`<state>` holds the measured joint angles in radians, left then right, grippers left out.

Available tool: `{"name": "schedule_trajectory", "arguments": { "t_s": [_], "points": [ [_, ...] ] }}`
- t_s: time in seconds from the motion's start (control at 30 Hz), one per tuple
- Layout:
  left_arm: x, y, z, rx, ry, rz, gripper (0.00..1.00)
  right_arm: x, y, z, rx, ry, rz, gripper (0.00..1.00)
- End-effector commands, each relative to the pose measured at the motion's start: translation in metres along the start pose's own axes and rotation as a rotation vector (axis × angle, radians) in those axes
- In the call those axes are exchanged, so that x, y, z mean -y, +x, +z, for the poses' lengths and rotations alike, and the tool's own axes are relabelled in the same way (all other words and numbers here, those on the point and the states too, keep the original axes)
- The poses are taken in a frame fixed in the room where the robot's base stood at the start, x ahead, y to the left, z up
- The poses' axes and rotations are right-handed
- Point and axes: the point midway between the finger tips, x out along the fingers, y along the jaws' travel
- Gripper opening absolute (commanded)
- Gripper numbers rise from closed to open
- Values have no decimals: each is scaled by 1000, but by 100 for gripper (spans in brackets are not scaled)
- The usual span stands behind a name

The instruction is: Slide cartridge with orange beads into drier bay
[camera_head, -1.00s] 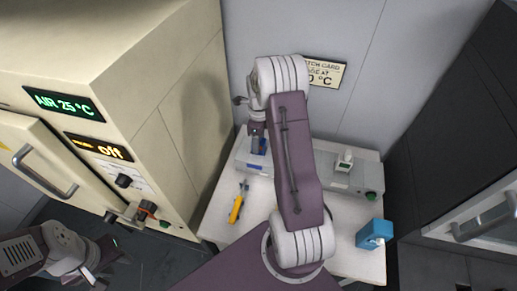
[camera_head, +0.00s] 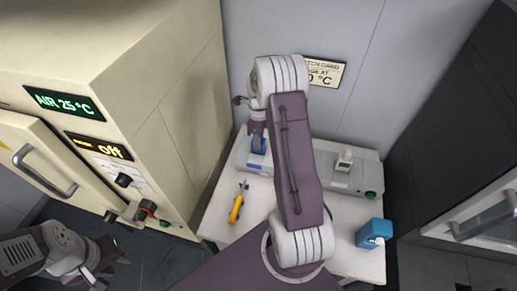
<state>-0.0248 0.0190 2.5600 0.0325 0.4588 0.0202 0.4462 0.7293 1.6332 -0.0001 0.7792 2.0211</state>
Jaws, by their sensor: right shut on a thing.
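My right gripper (camera_head: 257,133) points down at the left part of the grey bench unit (camera_head: 313,174), at the back of the bench. It is shut on a small blue cartridge (camera_head: 258,146), at or just above the unit's top; I cannot tell whether it sits in a bay. Its beads are too small or hidden to tell their colour. A second blue block (camera_head: 370,233) with a pale round part stands at the bench's front right. My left gripper (camera_head: 112,258) is dark, empty and apparently open at the lower left, away from the bench.
A cream cabinet (camera_head: 165,140) with lit displays and a handle stands at left. A yellow-handled tool (camera_head: 236,208) lies on the white bench (camera_head: 217,215). A small pale-topped piece (camera_head: 344,160) stands on the unit. A dark cabinet (camera_head: 440,130) is at right. My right arm hides the bench's middle.

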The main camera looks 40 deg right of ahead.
Motion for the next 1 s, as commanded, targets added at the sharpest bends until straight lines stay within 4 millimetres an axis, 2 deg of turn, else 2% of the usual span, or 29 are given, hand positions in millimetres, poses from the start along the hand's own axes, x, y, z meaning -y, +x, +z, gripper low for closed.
{"name": "schedule_trajectory", "arguments": {
  "t_s": [0.77, 0.87, 1.0],
  "points": [
    [0, 0, 0, 0, 0, 0, 36, 0, -1, 0, 1, 0, -2, 0],
    [0, 0, 0, 0, 0, 0, 36, 1, -9, 0, 2, 0, -3, 0],
    [0, 2, 0, 0, 0, 0, 36, 2, -41, 1, 4, 0, -8, 0]
  ]
}}
